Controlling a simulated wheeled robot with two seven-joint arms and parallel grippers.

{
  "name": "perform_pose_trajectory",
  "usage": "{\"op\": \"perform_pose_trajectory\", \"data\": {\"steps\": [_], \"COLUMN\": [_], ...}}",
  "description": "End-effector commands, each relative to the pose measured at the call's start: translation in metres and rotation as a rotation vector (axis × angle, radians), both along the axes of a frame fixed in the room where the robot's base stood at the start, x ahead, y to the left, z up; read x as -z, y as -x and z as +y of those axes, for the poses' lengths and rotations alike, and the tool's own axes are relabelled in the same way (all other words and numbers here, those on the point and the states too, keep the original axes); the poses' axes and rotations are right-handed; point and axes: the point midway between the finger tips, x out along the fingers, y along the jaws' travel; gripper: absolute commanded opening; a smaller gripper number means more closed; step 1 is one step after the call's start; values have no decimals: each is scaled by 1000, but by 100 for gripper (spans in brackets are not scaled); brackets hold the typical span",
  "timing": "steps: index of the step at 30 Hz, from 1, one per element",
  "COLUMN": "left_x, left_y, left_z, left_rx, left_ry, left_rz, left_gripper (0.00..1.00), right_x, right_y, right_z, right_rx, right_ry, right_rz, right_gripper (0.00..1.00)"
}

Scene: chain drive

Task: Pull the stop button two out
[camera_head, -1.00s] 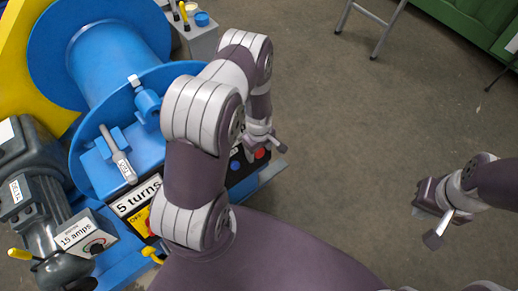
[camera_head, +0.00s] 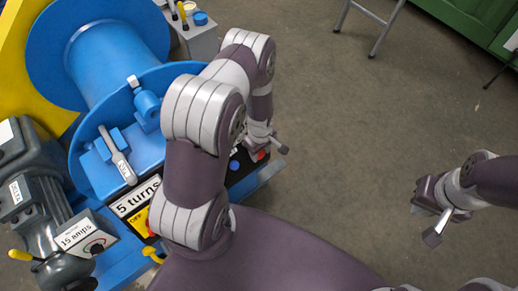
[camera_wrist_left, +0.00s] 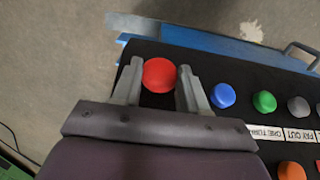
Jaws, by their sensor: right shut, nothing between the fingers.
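A red button (camera_wrist_left: 159,75) sits at the end of the black control panel in the left wrist view. It also shows in the head view (camera_head: 261,155), partly covered by my gripper. No label for it is readable. My left gripper (camera_wrist_left: 160,70) is open, with one finger on each side of the red button. Small gaps seem to show between the fingers and the button. The same gripper is in the head view (camera_head: 270,143), over the panel's right end. My right gripper (camera_head: 433,228) is shut and empty above the floor, far from the panel.
Blue (camera_wrist_left: 223,95), green (camera_wrist_left: 264,102) and grey (camera_wrist_left: 298,106) buttons continue the row beside the red one. An orange button (camera_wrist_left: 291,171) lies in another row. The blue winch drum (camera_head: 110,55) stands behind my left arm.

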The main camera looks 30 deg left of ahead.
Motion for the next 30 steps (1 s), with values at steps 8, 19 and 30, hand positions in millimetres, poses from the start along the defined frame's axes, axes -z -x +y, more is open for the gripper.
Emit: {"op": "perform_pose_trajectory", "data": {"steps": [8, 19, 30], "left_x": [0, -48, -123], "left_y": [0, -2, 0], "left_z": [0, 0, -1], "left_rx": [1, 1, 2], "left_ry": [0, -1, -1], "left_rz": [0, -6, -1], "left_gripper": [67, 67, 67], "right_x": [0, 0, 1], "right_y": [0, 0, 0], "right_z": [0, 0, 0], "right_rx": [0, 0, 0], "right_ry": [0, 0, 0], "right_rz": [0, 0, 0], "right_gripper": [0, 0, 0]}}
